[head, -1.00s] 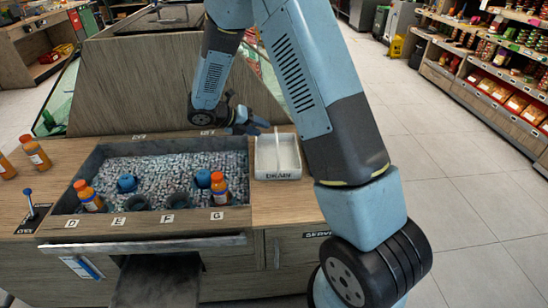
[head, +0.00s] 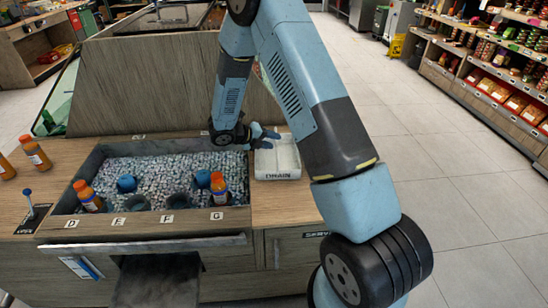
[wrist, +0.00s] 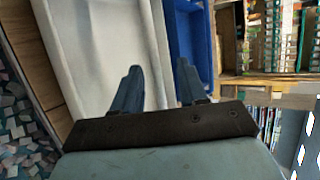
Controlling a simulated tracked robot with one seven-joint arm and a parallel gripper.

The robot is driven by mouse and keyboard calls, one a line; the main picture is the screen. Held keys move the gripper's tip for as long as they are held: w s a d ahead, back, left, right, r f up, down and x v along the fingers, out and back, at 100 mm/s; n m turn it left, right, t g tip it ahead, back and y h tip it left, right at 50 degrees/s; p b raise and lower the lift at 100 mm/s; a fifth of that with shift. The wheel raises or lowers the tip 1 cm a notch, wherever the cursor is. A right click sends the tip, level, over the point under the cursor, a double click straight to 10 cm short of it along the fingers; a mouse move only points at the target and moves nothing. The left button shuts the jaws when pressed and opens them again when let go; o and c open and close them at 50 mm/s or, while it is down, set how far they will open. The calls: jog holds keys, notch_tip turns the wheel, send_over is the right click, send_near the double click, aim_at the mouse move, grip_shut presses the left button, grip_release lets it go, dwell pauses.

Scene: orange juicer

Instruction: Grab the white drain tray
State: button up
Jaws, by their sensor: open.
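The white drain tray (head: 287,160) sits on the wooden counter, right of the pebble-filled basin, with a label on its front. My gripper (head: 264,137) is open and empty at the tray's back left, over or beside its rim; the exact height is hard to tell. In the wrist view the tray (wrist: 95,40) fills the left and middle. My two fingers (wrist: 158,82) are apart there, with the tray's pale long wall running into the gap between them. I cannot tell whether they touch it.
The basin (head: 150,236) holds orange bottles (head: 219,188) and dark cups, left of the tray. A slanted wooden panel (head: 140,85) rises behind the counter. A blue object (wrist: 195,40) lies beyond the tray wall in the wrist view. Open floor lies right of the counter.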

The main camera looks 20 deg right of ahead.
jog(key=shift+f+x, duration=0.15)
jog(key=shift+x, duration=1.2)
jog(key=shift+f+x, duration=0.2)
jog(key=shift+x, duration=1.1)
jog(key=shift+a, duration=0.25)
grip_shut()
jog(key=shift+s, duration=0.1)
